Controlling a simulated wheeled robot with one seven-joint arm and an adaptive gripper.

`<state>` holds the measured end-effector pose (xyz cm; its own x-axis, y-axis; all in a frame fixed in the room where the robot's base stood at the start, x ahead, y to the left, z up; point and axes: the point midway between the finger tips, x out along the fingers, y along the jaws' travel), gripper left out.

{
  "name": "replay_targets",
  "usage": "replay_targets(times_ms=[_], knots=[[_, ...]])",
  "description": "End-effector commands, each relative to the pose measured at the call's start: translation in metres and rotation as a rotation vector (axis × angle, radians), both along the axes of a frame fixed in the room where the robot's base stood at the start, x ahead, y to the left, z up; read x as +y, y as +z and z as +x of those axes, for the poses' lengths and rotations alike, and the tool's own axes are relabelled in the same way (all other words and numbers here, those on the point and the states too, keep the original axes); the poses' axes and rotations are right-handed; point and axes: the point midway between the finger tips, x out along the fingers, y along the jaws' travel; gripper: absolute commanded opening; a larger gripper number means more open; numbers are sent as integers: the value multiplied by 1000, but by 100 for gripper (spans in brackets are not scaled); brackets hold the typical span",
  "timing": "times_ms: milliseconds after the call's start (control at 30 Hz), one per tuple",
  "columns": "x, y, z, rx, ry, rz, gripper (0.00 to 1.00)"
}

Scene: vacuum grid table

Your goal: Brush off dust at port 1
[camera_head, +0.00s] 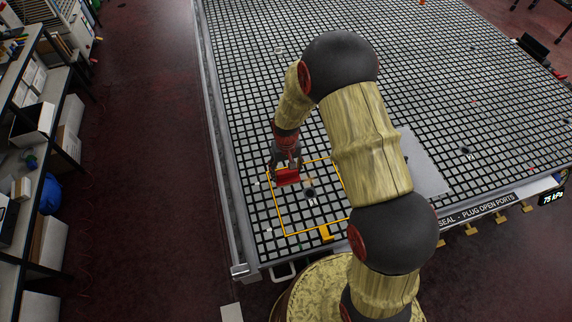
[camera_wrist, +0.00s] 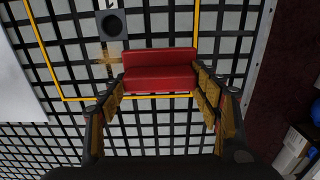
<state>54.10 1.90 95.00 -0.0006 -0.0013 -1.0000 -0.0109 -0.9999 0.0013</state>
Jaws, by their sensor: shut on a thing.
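My gripper (camera_head: 286,166) is shut on a red block-shaped thing, likely the brush (camera_head: 288,177), above the grid table. In the wrist view the red brush (camera_wrist: 160,79) spans between the two fingers; no bristles can be made out. Port 1 (camera_head: 309,193) is a dark round hole in a grey square, just right of and nearer than the brush in the head view. It also shows in the wrist view (camera_wrist: 113,25), beyond the brush to the upper left. A tan smudge, perhaps dust (camera_wrist: 107,58), lies beside the port on the grid.
A yellow outline (camera_head: 279,217) frames the port area, with a yellow piece (camera_head: 326,232) at its near edge. A light grey plate (camera_head: 425,170) lies to the right, partly behind my arm. Another dark port (camera_head: 466,150) is farther right. Shelves (camera_head: 45,130) stand left across the floor.

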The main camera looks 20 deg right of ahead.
Motion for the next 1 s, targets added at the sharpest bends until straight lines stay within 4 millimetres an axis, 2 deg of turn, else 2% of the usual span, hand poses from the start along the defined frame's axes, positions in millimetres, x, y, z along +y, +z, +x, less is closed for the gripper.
replay_targets(times_ms=[100, 400, 1000], knots=[[0, 14, 2, -1, 0, 0, 43], [-1, 36, 7, -1, 0, 0, 43], [-1, 37, 7, 0, 0, 0, 43]])
